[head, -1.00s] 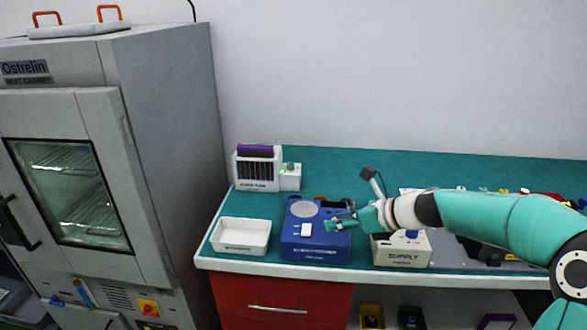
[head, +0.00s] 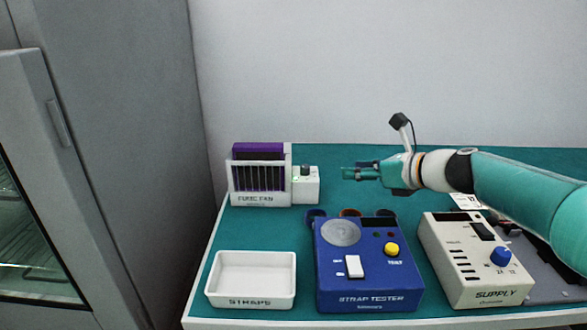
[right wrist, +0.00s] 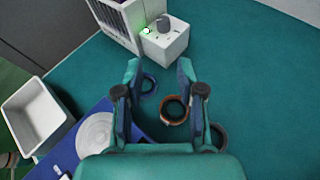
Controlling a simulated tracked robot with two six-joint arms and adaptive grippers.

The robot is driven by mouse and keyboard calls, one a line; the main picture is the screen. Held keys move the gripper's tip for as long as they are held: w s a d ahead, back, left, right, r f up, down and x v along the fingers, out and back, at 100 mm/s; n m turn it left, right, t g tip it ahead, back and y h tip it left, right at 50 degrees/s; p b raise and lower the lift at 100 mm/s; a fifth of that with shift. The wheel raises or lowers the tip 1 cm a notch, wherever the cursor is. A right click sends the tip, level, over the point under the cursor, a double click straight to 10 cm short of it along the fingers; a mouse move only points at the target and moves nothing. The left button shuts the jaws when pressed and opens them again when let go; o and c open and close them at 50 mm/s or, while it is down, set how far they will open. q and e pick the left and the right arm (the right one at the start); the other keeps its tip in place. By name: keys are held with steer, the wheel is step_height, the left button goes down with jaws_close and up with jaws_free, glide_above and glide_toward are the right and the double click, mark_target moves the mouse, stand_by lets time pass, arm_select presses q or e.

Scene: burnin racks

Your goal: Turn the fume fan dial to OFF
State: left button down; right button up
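The fume fan (head: 259,199), a white slatted unit with a purple top, stands at the back left of the green bench. On its right side is a small white box (head: 307,189) with a dark grey dial (head: 305,170) on top and a green light beside it. The dial also shows in the right wrist view (right wrist: 163,23), upright and uncovered; its setting is too small to read. My right gripper (head: 344,173) is to the right of the box, apart from it. In the right wrist view its fingers (right wrist: 158,74) are spread with nothing between them. My left gripper is out of view.
A blue strap tester (head: 368,298), a white straps tray (head: 251,302) and a cream supply unit (head: 475,280) stand along the front. Several strap rings lie behind the tester, including an orange-brown one (right wrist: 174,110). A grey cabinet (head: 140,130) stands at left.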

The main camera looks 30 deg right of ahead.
mark_target(309, 168)
steer(key=x, duration=1.7)
steer(key=shift+w+d+r, duration=0.1)
steer(key=shift+w+d, duration=0.05)
steer(key=shift+d, duration=0.2)
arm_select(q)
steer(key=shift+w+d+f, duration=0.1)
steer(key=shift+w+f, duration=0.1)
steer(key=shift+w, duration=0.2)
